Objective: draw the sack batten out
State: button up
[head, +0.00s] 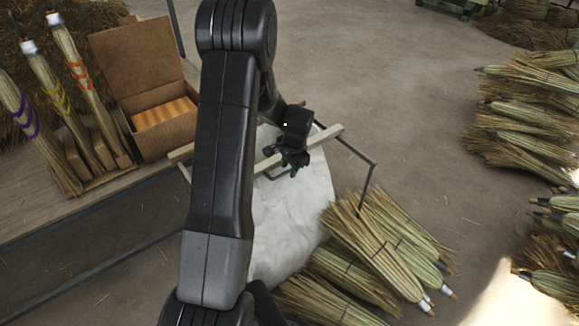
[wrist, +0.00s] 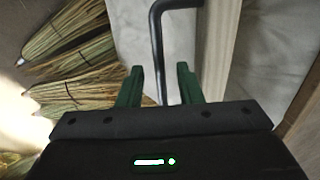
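The pale wooden sack batten (head: 326,138) runs across the top of the white sack (head: 292,215), partly hidden by my arm and gripper. My gripper (head: 290,168) is over the batten's middle. In the wrist view my gripper (wrist: 160,75) has its two green fingers apart, with a dark bent rod (wrist: 157,45) between them. Gaps show on both sides of the rod. The batten (wrist: 219,45) shows just right of the fingers, with sack cloth (wrist: 190,60) around it. I cannot tell whether the rod is fixed to the batten.
A dark metal frame (head: 372,166) stands right of the sack. Broom bundles (head: 385,240) lie against its lower right, and more are stacked at far right (head: 530,110). A bench (head: 60,205) at left carries an open box (head: 160,140) and upright brooms (head: 50,85).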

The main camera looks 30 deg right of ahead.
grip_shut()
jog(key=s+d+b, duration=0.1)
jog(key=s+b, duration=0.2)
jog(key=s, duration=1.2)
jog(key=shift+s+d, duration=0.15)
jog(key=shift+s, duration=0.1)
grip_release()
notch_tip(320, 180, up, 14)
jog(key=s+p, duration=0.1)
jog(key=s, duration=0.1)
jog(key=shift+s+f+p, duration=0.2)
jog(key=shift+s+p, duration=0.15)
jog(key=shift+p, duration=0.05)
jog(key=shift+d, duration=0.1)
